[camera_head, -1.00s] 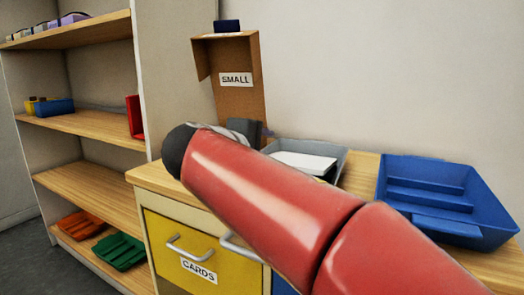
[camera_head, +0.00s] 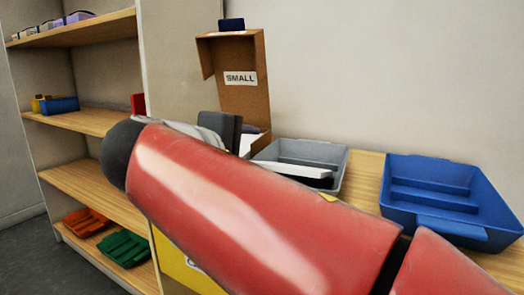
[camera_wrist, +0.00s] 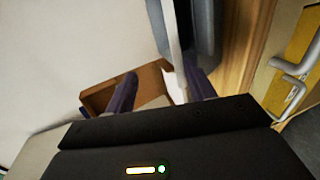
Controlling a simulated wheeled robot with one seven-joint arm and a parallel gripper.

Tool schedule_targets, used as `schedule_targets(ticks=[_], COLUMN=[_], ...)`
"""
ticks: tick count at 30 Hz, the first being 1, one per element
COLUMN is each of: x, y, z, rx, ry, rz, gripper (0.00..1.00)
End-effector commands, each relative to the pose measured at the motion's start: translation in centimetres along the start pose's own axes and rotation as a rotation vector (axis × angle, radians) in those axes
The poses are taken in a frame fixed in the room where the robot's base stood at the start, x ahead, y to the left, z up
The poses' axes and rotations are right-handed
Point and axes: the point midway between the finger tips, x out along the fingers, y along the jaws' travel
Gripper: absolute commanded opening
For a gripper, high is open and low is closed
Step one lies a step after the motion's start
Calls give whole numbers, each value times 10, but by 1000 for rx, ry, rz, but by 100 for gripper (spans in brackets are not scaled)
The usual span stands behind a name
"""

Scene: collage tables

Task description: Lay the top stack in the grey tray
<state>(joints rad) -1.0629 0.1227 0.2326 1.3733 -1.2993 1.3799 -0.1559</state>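My gripper (camera_wrist: 162,84) shows two dark fingers spread apart in the wrist view, with no object clearly clamped between them. In the head view my red arm hides most of it. The grey tray (camera_head: 335,155) stands on the wooden top behind my arm and also shows in the wrist view (camera_wrist: 205,30). A white flat stack (camera_head: 295,168) lies slanted across the tray's near side, seen nearly edge-on. In the wrist view its pale strip (camera_wrist: 174,35) runs along the tray towards the right finger. Whether it touches that finger or the tray floor I cannot tell.
A cardboard box (camera_head: 240,100) marked SMALL stands left of the tray, with something white low in it. A blue tray (camera_head: 445,190) stands to the right. Shelves (camera_head: 85,120) with coloured trays are at the left. A yellow drawer (camera_wrist: 305,55) with a handle is below.

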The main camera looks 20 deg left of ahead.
Motion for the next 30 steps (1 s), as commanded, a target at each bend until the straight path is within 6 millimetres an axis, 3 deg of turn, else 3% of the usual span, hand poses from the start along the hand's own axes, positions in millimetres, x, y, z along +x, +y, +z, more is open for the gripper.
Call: schedule_targets(ticks=[8,18,30], x=[-3,-32,-44], y=[4,40,48], z=[0,2,2], rx=[1,1,0], ry=[1,1,1], rz=[1,1,1], gripper=[54,54,54])
